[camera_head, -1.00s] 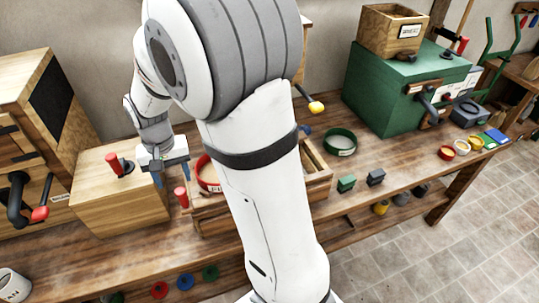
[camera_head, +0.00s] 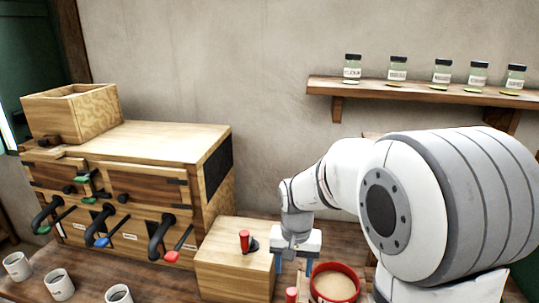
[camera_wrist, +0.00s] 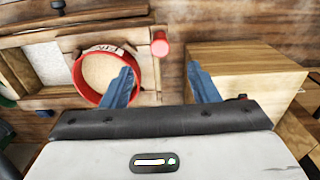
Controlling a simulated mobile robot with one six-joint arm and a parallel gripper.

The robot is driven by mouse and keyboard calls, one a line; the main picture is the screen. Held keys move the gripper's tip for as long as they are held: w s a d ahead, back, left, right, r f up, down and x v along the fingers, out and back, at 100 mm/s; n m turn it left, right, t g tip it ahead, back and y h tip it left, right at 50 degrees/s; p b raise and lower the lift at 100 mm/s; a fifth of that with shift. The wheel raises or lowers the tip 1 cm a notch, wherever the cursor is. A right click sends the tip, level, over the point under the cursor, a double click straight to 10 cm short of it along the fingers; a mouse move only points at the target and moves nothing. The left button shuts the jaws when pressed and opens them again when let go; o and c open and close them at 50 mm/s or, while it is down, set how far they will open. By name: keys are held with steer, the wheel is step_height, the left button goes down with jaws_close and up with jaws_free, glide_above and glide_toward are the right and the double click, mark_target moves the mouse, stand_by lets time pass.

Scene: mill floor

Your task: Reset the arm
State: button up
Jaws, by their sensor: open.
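My gripper (camera_head: 294,266) hangs at the end of my white arm, between the small wooden box with a red-handled lever and the red-rimmed round sieve. In the wrist view my gripper (camera_wrist: 164,84) has its two blue fingers wide apart with nothing held between them. The red sieve (camera_head: 334,284) holds pale material and lies below and to the right of the fingers in the head view. It also shows behind the left finger in the wrist view (camera_wrist: 78,78). The small wooden box (camera_head: 235,273) stands to the left of my gripper, and the wrist view shows it at right (camera_wrist: 240,58).
A large wooden mill cabinet (camera_head: 120,180) with several crank handles and an open box (camera_head: 70,113) on top stands at left. White cups (camera_head: 59,285) are in front. A wall shelf (camera_head: 420,92) holds several jars. A red knob (camera_wrist: 160,46) stands between sieve and box.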

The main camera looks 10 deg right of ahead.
steer(key=s+d+r+n+t, duration=0.1)
steer(key=s+d+r, duration=0.1)
steer(key=s, duration=0.6)
steer(key=s+d+r+n+t+b, duration=0.1)
steer(key=s+r, duration=0.3)
steer(key=s, duration=0.4)
steer(key=shift+s+d+n+t+b, duration=0.35)
steer(key=shift+n+t, duration=0.15)
steer(key=shift+t, duration=0.1)
steer(key=shift+r, duration=0.1)
